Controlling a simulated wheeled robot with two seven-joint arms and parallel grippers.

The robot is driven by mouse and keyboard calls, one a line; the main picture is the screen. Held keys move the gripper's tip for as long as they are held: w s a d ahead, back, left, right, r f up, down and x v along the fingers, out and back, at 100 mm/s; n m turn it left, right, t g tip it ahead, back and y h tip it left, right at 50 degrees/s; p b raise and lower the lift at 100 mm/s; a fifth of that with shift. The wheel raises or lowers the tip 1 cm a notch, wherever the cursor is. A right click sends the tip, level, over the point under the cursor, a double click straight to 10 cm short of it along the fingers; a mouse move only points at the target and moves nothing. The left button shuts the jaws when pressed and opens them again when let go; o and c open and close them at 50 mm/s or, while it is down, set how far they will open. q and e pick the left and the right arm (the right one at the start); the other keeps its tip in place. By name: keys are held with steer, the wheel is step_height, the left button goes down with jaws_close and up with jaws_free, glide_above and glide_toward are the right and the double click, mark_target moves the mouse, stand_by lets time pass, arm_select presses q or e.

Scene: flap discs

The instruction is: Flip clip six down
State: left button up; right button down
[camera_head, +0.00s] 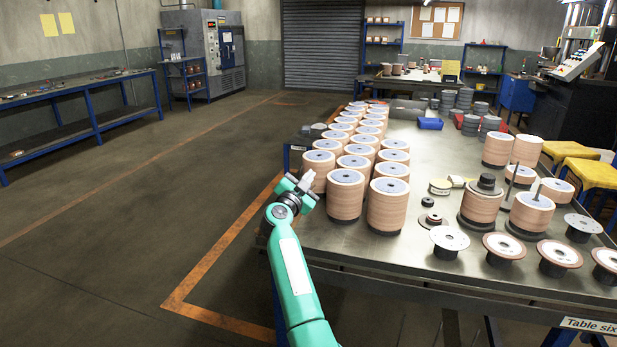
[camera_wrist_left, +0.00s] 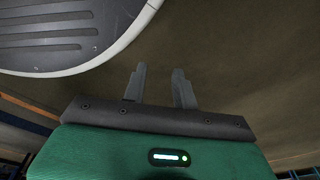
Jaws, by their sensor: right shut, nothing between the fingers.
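I cannot make out which thing is clip six; no part that is plainly a clip shows in either view. The metal table (camera_head: 335,240) carries a "Table six" label (camera_head: 590,325) on its front edge at the lower right.
Tall disc stacks fill the table's left side in rows. More stacks, a stack with a black cap (camera_head: 486,184) and flanged discs (camera_head: 503,247) stand at the right. A blue tray (camera_head: 430,123) lies farther back. The table's front left corner is bare. The floor at left is clear.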

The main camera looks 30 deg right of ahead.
steer(key=shift+w+n+p, duration=0.1)
steer(key=shift+n+p, duration=0.2)
steer(key=shift+p, duration=0.4)
steer(key=shift+w+a+n+p, duration=0.15)
steer(key=shift+n+p, duration=0.15)
steer(key=shift+p, duration=0.2)
arm_select(q)
steer(key=s+a+f, duration=0.2)
steer(key=s+f, duration=0.2)
steer(key=s, duration=0.2)
steer(key=shift+s+p, duration=0.15)
steer(key=shift+p, duration=0.15)
steer(key=shift+s+a+r+p, duration=0.15)
steer(key=shift+s+r+p, duration=0.05)
steer(key=shift+s+p, duration=0.25)
arm_select(e)
steer(key=shift+n+t, duration=0.3)
steer(key=shift+t, duration=0.1)
